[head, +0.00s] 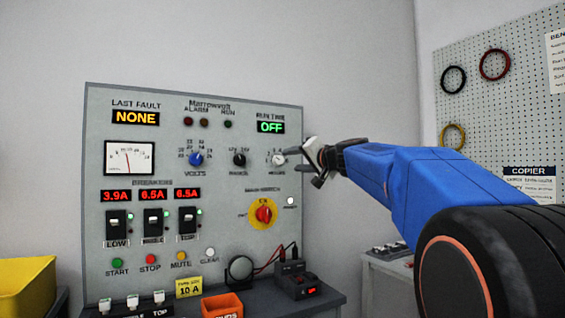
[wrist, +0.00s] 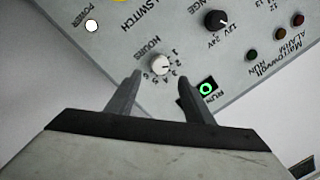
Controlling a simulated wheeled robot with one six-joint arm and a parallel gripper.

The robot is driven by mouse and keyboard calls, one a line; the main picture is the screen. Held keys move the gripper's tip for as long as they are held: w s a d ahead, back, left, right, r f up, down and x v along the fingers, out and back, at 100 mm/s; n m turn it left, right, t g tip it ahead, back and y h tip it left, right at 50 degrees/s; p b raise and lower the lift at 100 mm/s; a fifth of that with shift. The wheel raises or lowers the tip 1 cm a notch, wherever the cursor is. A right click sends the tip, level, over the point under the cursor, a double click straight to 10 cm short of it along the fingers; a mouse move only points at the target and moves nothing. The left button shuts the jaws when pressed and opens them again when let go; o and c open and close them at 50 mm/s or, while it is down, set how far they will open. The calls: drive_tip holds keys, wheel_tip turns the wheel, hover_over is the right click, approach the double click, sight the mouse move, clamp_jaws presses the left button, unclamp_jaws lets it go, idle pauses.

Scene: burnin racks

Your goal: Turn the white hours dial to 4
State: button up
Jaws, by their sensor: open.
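The white hours dial (head: 279,159) is a small round knob at the right of the panel's middle row, under the green "OFF" run time display (head: 271,127). In the wrist view the hours dial (wrist: 160,65) shows with small numbers around it; I cannot tell which one it points to. My gripper (head: 296,160) is open and empty, just to the right of the dial in the head view. In the wrist view my gripper (wrist: 159,79) has its two fingers spread, with the dial between and just beyond their tips. I see no contact.
The grey panel (head: 95,260) also carries a blue volts knob (head: 196,159), a black range knob (head: 239,159) and a red-and-yellow main switch (head: 264,213) below the hours dial. A black device with leads (head: 296,283) stands on the bench below.

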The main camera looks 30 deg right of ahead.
sight(280, 161)
drive_tip(key=w, duration=0.7)
drive_tip(key=shift+w+a, duration=0.3)
drive_tip(key=shift+a, duration=0.05)
drive_tip(key=shift+c, duration=0.5)
drive_tip(key=c, duration=0.9)
